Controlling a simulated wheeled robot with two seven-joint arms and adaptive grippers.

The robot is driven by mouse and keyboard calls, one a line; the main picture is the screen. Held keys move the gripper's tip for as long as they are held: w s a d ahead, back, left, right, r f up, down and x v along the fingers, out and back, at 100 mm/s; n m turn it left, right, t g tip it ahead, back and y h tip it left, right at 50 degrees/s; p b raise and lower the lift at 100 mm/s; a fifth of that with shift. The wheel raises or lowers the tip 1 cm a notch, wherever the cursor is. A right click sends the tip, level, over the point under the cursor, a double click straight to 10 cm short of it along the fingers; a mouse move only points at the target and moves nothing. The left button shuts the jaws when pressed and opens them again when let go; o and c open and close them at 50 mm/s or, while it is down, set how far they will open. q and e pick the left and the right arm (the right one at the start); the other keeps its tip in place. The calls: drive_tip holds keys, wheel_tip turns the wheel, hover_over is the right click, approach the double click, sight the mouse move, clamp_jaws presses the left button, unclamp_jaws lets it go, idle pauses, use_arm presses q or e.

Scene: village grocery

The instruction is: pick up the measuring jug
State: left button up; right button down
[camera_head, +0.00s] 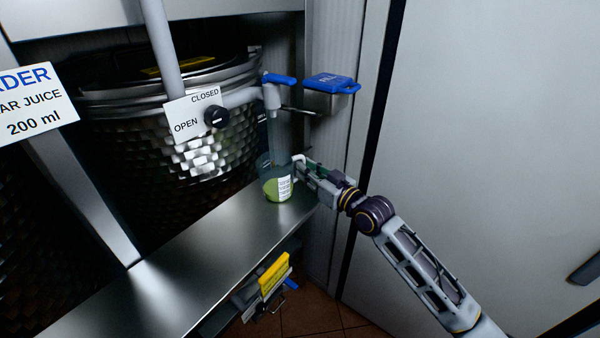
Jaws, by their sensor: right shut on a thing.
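The measuring jug (277,187) is clear with a white scale label and holds some yellow-green liquid. It is upright at the far right end of the steel shelf, below a tap with a blue handle (279,79). I cannot tell whether its base touches the shelf. My right gripper (302,170) comes in from the right and is shut on the jug at its right side. The fingertips are small and partly hidden against the jug. My left gripper is not in view.
A large dimpled steel tank (150,140) stands behind the steel shelf (190,265). An open/closed sign (195,112) with a black knob hangs on its pipe. A blue-lidded box (331,92) is on the wall. A yellow item (273,274) hangs below the shelf edge. The shelf's left part is clear.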

drive_tip(key=shift+r, duration=0.1)
wheel_tip(320, 180, up, 10)
drive_tip(key=b, duration=0.1)
drive_tip(key=shift+f, duration=0.25)
idle(1.0)
drive_tip(key=shift+r, duration=0.1)
idle(1.1)
